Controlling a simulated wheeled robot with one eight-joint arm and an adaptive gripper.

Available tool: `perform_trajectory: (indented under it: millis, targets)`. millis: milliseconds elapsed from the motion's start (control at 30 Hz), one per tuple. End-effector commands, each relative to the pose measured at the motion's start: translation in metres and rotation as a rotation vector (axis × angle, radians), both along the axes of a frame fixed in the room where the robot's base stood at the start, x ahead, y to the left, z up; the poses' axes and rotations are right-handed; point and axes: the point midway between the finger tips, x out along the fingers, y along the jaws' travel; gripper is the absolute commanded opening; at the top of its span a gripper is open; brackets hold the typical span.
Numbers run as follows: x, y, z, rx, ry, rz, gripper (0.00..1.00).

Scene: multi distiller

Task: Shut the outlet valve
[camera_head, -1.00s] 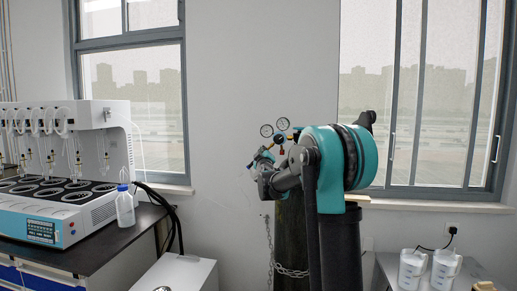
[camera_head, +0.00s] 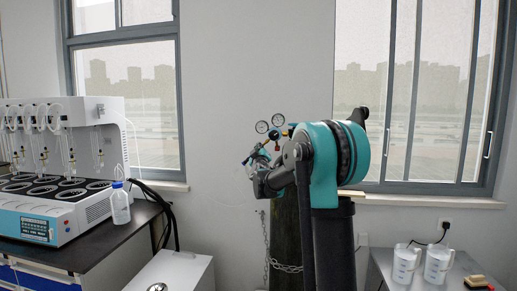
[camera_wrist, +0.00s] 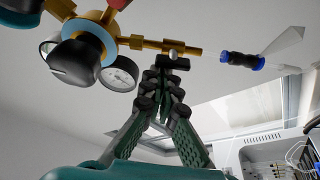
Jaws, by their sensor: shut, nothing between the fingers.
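The brass regulator (camera_wrist: 100,30) fills the upper left of the wrist view, with a black knob (camera_wrist: 76,62) and a white-faced gauge (camera_wrist: 120,74). A brass outlet stem (camera_wrist: 152,43) runs right from it. A small dark bar (camera_wrist: 173,63) under a silver ball on this stem looks like the outlet valve handle. My gripper (camera_wrist: 165,80) is shut and empty, its tips close below that bar; I cannot tell whether they touch. In the head view two gauges (camera_head: 261,127) show above the gas cylinder (camera_head: 283,225), and my arm partly hides the regulator.
A blue-and-black hose connector (camera_wrist: 240,60) lies right of the stem. A chain (camera_head: 285,267) goes round the cylinder. A bench with a white distiller (camera_head: 110,150) and a wash bottle (camera_head: 120,207) stands left. Two clear jugs (camera_head: 437,265) stand on a table at right.

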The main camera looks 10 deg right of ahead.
Motion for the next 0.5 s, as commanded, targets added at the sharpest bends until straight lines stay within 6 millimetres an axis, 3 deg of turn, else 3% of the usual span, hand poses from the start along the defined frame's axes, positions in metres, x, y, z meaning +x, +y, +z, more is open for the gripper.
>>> perform_trajectory:
  millis: [500]
  targets:
    - [-0.0004, -0.0010, -0.0005, 0.136, -0.043, 0.001, 0.00]
